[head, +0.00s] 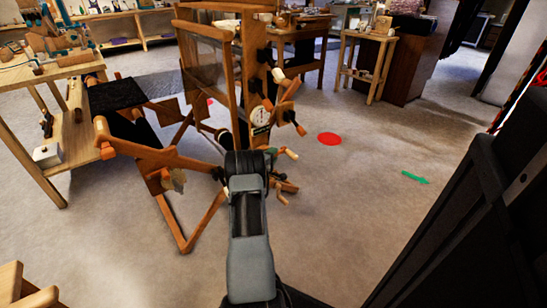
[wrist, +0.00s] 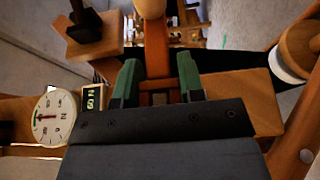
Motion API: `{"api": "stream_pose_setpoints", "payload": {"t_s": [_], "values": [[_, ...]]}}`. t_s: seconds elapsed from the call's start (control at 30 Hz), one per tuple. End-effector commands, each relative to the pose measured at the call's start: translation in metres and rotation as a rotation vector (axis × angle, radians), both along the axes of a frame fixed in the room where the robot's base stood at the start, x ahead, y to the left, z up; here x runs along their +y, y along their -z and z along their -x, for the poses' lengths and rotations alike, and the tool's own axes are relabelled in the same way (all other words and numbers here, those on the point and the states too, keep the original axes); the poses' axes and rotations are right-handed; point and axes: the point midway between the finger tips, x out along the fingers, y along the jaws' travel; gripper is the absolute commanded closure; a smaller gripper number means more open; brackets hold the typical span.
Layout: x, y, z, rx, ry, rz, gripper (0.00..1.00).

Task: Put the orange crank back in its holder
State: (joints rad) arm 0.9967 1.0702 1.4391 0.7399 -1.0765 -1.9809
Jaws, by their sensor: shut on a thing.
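In the wrist view, the green fingertips of my gripper (wrist: 157,76) stand on both sides of an orange bar, which seems to be the orange crank (wrist: 157,44). A pale rounded wooden knob tops it at the upper edge. My gripper is shut on it. In the head view, my arm covers most of the gripper; a bit of green (head: 270,151) shows beside the wooden loom frame (head: 247,70). A pale handle sticks out to the right of it. I cannot make out the crank's holder in either view.
A round dial gauge (wrist: 54,116) and a small "60 N" display (wrist: 94,98) sit close left of my fingers. A white-banded wooden roller (wrist: 298,50) is at the right. A wooden table (head: 62,130) stands left; open floor with a red disc (head: 329,139) lies right.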

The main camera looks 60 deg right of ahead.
Motion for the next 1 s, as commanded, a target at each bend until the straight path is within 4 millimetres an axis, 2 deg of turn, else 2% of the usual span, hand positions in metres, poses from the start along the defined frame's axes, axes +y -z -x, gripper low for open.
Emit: {"api": "stream_pose_setpoints", "payload": {"t_s": [0.2, 0.23, 0.5, 0.83, 1.0], "values": [[0.000, 0.000, -0.001, 0.000, -0.002, 0.000, 1.00], [0.000, 0.000, -0.001, 0.000, -0.002, 0.000, 0.62], [0.000, 0.000, 0.000, 0.000, -0.001, 0.000, 0.36], [0.004, -0.001, -0.001, 0.001, -0.001, -0.002, 0.34], [0.027, -0.004, -0.002, 0.002, -0.003, -0.003, 0.34]]}}
